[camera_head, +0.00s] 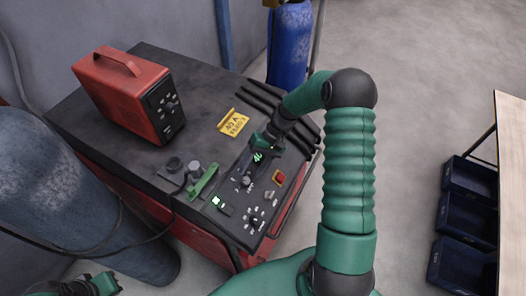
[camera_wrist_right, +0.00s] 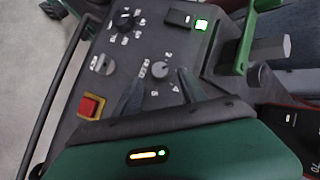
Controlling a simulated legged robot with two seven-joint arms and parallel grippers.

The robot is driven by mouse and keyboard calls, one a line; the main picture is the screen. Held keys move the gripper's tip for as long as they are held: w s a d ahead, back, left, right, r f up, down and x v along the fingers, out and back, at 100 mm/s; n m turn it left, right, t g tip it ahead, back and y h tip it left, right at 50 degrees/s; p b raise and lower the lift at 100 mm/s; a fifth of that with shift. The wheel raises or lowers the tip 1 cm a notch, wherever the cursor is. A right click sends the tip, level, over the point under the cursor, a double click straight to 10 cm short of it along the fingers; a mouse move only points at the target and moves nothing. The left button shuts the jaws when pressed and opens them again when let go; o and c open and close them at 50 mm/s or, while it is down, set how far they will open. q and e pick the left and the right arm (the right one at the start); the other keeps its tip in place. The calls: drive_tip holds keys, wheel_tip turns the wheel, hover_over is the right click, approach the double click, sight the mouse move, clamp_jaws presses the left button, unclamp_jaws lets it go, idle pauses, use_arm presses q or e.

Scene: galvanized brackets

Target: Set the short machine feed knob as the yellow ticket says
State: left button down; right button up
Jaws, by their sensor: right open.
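The yellow ticket (camera_head: 233,122) lies on the dark top of a low red machine (camera_head: 120,178); its first line seems to read 45 A, the rest is too small. The machine's sloped panel carries a grey pointer knob (camera_wrist_right: 160,70) with printed marks around it and a larger black knob (camera_wrist_right: 127,18), also seen in the head view (camera_head: 255,222).
A red button (camera_wrist_right: 88,107), a grey switch (camera_wrist_right: 103,64), a green-lit switch (camera_wrist_right: 201,24) and a green handle (camera_head: 204,182) are near the knobs. A red box with a handle (camera_head: 130,95) stands on top. Gas cylinders flank the machine. Dark bins (camera_head: 462,265) are at right.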

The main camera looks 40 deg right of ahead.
drive_tip(key=b+v, duration=0.3)
drive_tip(key=v, duration=1)
drive_tip(key=shift+d, duration=0.3)
drive_tip(key=shift+s+r, duration=0.1)
